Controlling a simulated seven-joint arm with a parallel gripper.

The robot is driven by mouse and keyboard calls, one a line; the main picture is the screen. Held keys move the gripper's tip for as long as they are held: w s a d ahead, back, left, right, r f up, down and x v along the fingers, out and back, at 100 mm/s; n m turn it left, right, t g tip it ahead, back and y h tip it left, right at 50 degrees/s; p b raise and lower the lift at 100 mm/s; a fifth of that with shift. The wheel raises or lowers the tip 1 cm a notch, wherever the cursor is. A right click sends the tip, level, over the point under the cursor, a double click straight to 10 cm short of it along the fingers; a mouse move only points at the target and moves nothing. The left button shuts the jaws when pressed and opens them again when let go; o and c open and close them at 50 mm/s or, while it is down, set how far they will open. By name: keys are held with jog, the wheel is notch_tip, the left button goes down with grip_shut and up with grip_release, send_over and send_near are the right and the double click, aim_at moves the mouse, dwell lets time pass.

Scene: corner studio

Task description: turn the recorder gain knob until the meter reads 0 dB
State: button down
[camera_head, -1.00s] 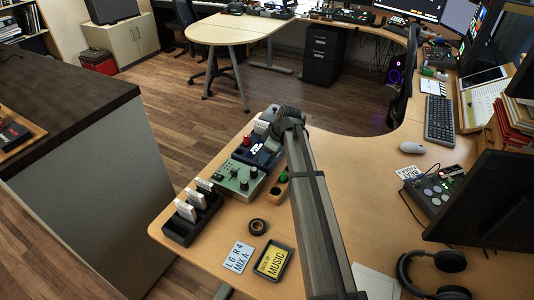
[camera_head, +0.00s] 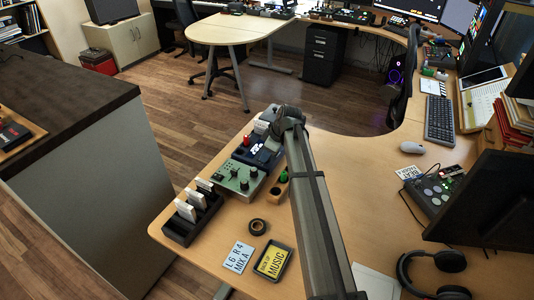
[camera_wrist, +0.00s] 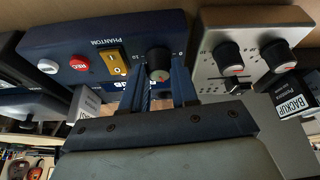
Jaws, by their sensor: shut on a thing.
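The dark blue recorder (camera_wrist: 50,42) fills the upper left of the wrist view; it also shows in the head view (camera_head: 266,158), partly behind my arm. It bears a red REC button (camera_wrist: 81,63), a white button (camera_wrist: 48,66) and an amber switch (camera_wrist: 112,62) by the word PHANTOM. The black gain knob (camera_wrist: 158,60) is at its right side. My gripper (camera_wrist: 158,82) is shut on this knob, a finger on each side. White characters show on the recorder near the left finger, partly covered; I cannot read the meter's value.
A silver-green box (camera_wrist: 252,30) with black knobs stands close beside the recorder; it shows in the head view too (camera_head: 239,178).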

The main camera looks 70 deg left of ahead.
jog(key=shift+m, duration=0.3)
jog(key=m+y, duration=0.1)
jog(key=m, duration=0.1)
jog(key=shift+d+m+t, duration=0.1)
jog(key=shift+m+t, duration=0.3)
jog(key=m+t, duration=0.1)
jog(key=m, duration=0.2)
jog(key=shift+s+m, duration=0.15)
jog(key=shift+m, duration=0.15)
jog(key=m+t, duration=0.1)
jog(key=m, duration=0.2)
jog(key=shift+m+t+y, duration=0.3)
jog(key=shift+t, duration=0.1)
jog(key=shift+s+m+t, duration=0.1)
jog(key=shift+m+t, duration=0.6)
jog(key=shift+m, duration=1.2)
jog(key=c, duration=0.9)
grip_release()
jog(key=shift+o, duration=0.2)
